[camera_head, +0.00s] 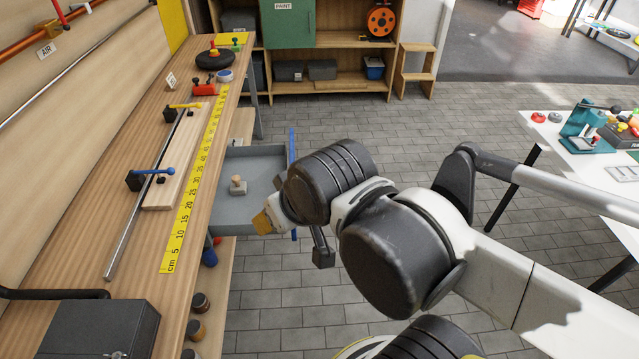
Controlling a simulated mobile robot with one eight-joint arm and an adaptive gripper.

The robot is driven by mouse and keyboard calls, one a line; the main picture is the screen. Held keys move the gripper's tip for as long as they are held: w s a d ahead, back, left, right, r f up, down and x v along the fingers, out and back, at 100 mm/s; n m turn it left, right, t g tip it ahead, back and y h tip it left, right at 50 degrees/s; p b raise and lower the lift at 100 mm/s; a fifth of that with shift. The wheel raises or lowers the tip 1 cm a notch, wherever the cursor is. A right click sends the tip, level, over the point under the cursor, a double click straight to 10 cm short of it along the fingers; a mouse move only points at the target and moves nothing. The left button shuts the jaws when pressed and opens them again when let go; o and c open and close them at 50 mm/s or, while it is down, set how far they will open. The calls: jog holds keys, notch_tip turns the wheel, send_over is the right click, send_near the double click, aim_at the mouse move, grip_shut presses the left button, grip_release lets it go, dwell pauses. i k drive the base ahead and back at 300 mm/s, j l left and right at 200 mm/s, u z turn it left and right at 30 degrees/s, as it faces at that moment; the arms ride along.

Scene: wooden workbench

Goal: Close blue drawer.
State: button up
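The blue drawer is pulled out from under the workbench. Its grey tray (258,163) is open, and a stamp-like thing with a wooden knob (237,185) stands in it. The upright blue front (292,150) faces right, away from the bench. My gripper (272,218) is at the near end of the drawer, around the lower part of the blue front in the picture. My wrist hides part of the front. I cannot tell whether the gripper touches the drawer, and its fingers are mostly hidden.
The wooden workbench (135,250) runs along the left, with a yellow ruler (195,180) and toggle clamps. Jars (197,330) stand on a shelf below. A white table (590,165) is at the right. The tiled floor (290,290) between is clear.

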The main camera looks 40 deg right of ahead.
aim_at(258, 166)
jog(key=k+l, duration=0.1)
jog(key=l, duration=0.2)
jog(key=k+l, duration=0.1)
jog(key=l, duration=0.25)
jog(key=k+l+z, duration=0.1)
jog(key=l, duration=0.2)
jog(key=l+z, duration=0.25)
jog(key=z, duration=0.15)
jog(key=l+z, duration=0.25)
jog(key=z, duration=0.2)
